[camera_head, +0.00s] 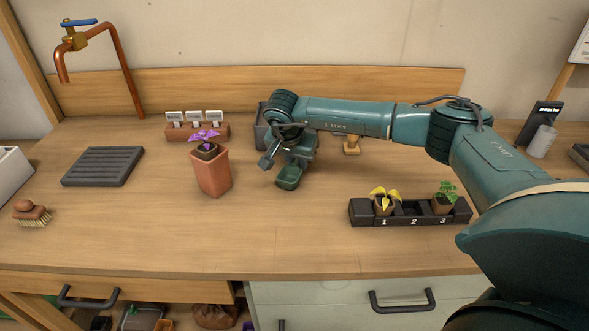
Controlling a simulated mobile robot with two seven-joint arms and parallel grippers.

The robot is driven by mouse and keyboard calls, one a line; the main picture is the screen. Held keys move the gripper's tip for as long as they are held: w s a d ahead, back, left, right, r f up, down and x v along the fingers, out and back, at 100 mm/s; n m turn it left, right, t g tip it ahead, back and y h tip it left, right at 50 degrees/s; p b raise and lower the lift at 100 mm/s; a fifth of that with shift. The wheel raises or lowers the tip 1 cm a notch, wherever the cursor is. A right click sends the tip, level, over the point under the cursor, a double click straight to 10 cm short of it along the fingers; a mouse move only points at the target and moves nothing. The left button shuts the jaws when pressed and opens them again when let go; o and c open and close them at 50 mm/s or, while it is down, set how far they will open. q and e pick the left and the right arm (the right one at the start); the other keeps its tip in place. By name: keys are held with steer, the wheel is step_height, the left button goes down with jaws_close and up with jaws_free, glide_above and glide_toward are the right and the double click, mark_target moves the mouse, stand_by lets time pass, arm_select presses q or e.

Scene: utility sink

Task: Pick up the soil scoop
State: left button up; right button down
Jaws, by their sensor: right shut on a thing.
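The soil scoop, with a small dark green bowl (288,178), is at the middle of the counter. My right arm reaches in from the right, and my right gripper (285,160) points down over it. The gripper is shut on the scoop. The scoop's handle is hidden by the gripper, and I cannot tell whether the bowl touches the counter. My left gripper is not in view.
A terracotta pot with a purple plant (212,172) stands just left of the gripper. A dark numbered rack (410,213) with two seedlings sits at the right front. A grey bin (261,136) is partly hidden behind the gripper. The counter's front middle is clear.

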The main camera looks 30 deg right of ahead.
mark_target(297, 161)
steer(key=shift+r, duration=0.15)
step_height(297, 161, up, 10)
steer(key=shift+b, duration=0.3)
stand_by(0.5)
